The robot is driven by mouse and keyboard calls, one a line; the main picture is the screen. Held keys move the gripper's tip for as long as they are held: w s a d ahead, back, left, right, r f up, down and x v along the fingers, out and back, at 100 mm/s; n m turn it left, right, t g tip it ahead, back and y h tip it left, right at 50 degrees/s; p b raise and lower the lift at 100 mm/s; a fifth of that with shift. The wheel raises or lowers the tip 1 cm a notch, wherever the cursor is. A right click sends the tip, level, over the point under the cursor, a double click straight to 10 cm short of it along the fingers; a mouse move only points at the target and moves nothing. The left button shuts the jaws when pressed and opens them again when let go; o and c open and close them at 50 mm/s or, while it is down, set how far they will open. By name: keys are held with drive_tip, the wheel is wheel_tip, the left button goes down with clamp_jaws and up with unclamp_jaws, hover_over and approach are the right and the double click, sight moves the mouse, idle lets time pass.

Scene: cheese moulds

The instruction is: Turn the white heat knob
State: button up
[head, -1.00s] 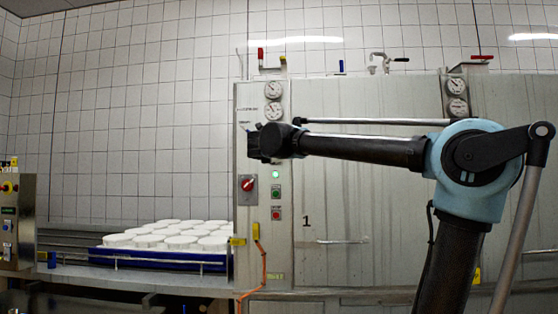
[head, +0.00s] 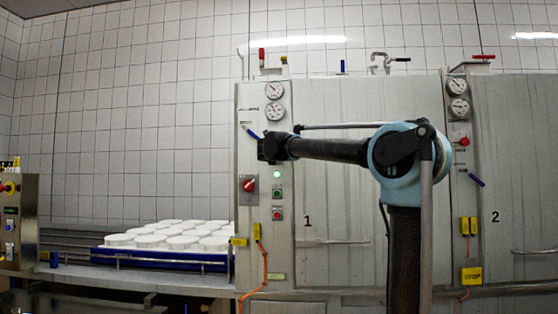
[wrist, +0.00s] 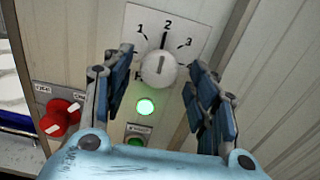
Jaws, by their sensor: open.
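The white heat knob (wrist: 158,69) sits on a white plate (wrist: 190,30) marked 1, 2 and 3 in the wrist view. Its dark pointer line is roughly upright, towards the 2. My gripper (wrist: 162,85) is open and empty, with one blue-padded finger on each side of the knob in the picture. I cannot tell how far the fingertips are from the panel. In the head view my gripper (head: 268,148) is at the control panel and hides the knob.
Below the knob are a lit green lamp (wrist: 145,106) and a green button (wrist: 137,138). A red rotary switch (wrist: 62,117) is at lower left. In the head view, white moulds (head: 165,236) stand on a blue tray (head: 130,257) left of the panel (head: 250,215).

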drive_tip(key=shift+w, duration=1.45)
drive_tip(key=c, duration=1.1)
